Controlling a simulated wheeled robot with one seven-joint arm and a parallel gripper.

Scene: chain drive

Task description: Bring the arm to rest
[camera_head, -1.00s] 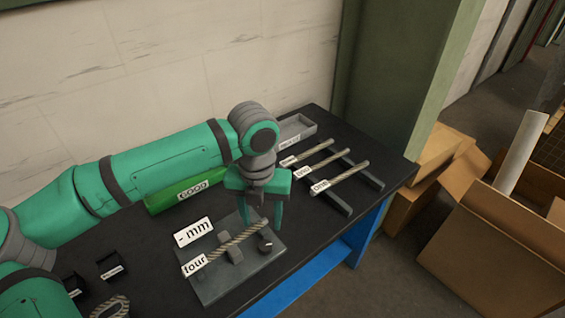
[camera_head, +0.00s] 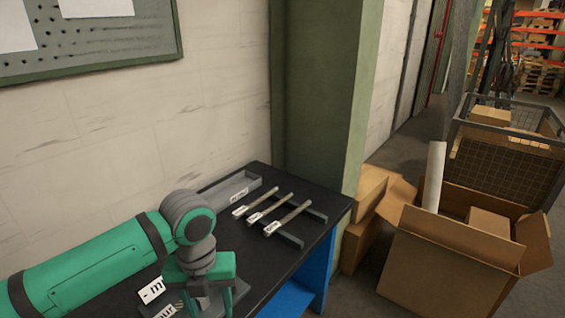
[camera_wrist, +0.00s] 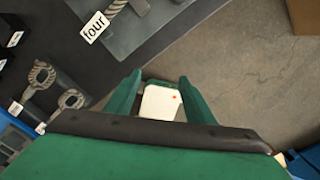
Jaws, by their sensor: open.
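My gripper (camera_head: 232,297) is at the bottom of the head view, in front of the grey plate (camera_head: 207,303) and hiding much of it. In the wrist view my gripper (camera_wrist: 160,95) has its two green fingers apart. The grey plate also shows at the top of the wrist view (camera_wrist: 125,40), with a "four" label (camera_wrist: 95,27). The floor shows beyond the fingers.
The black bench (camera_head: 310,205) carries a grey tray (camera_head: 230,190) and a rack with three labelled rods (camera_head: 285,215). An open cardboard box (camera_head: 440,255) stands on the floor at right. Chain pieces (camera_wrist: 42,76) lie at left in the wrist view. A green pillar (camera_head: 320,90) rises behind the bench.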

